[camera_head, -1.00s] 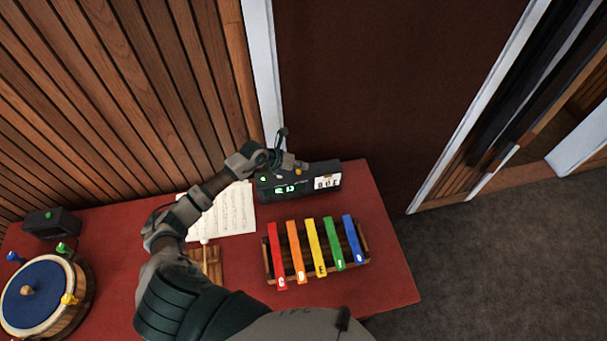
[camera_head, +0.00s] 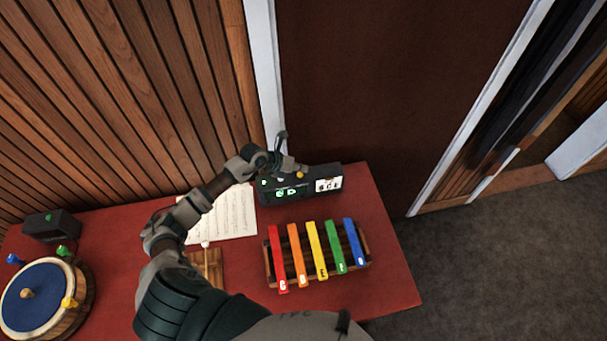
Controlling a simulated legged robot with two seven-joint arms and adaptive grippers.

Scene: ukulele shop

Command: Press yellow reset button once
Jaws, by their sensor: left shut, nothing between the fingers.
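A black box (camera_head: 320,195) with green lit marks and a white display stands at the back of the red table. The yellow button (camera_head: 300,175) is on its top, near the middle. My left gripper (camera_head: 299,168) is shut and empty, with its tip right by the yellow button. I cannot tell whether the tip touches it. My left forearm crosses the table from the lower left. My right gripper is not in view.
The red table (camera_head: 390,285) also holds a xylophone (camera_head: 312,243) with coloured bars, sheet music (camera_head: 232,215), a drum (camera_head: 38,293) with coloured pegs and a small dark box (camera_head: 52,226). A wooden wall rises behind the table.

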